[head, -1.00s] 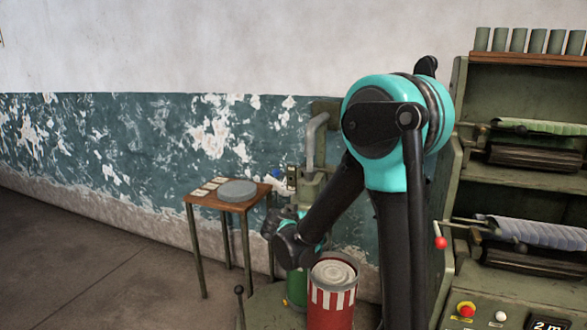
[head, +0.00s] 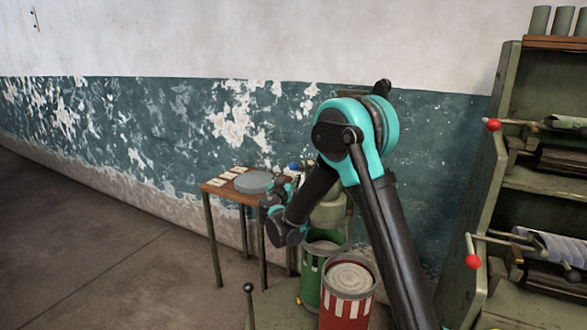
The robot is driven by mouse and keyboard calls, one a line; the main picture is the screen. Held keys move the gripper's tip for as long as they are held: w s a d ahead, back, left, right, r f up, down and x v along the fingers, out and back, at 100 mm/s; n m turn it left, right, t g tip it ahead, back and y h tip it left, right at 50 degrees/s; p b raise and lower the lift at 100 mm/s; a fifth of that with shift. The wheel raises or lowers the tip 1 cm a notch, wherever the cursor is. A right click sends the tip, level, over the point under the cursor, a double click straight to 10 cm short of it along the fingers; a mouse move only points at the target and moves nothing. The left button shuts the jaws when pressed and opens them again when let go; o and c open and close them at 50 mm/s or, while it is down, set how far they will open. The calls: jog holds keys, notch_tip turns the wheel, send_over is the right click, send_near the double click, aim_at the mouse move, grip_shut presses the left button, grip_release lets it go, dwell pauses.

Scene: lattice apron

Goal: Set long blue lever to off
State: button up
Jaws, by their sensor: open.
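A small blue knob (head: 293,166) shows just past the right edge of the small wooden table, beside something white. It looks like the end of the blue lever; its shaft is hidden, so I cannot tell its setting. My gripper (head: 280,192) is at the end of my black and teal arm, just below and left of the knob in the picture. It is open and holds nothing I can see. The fingers are small and partly merge with the wrist. I cannot tell whether they touch the lever.
A green can (head: 322,243) and a red-and-white can (head: 348,291) stand below my arm. A green rack (head: 507,190) with red-knobbed levers stands right. Floor at left is clear.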

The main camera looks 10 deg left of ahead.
jog(key=w, duration=0.9)
jog(key=shift+w+d, duration=0.35)
jog(key=shift+w, duration=0.05)
grip_shut()
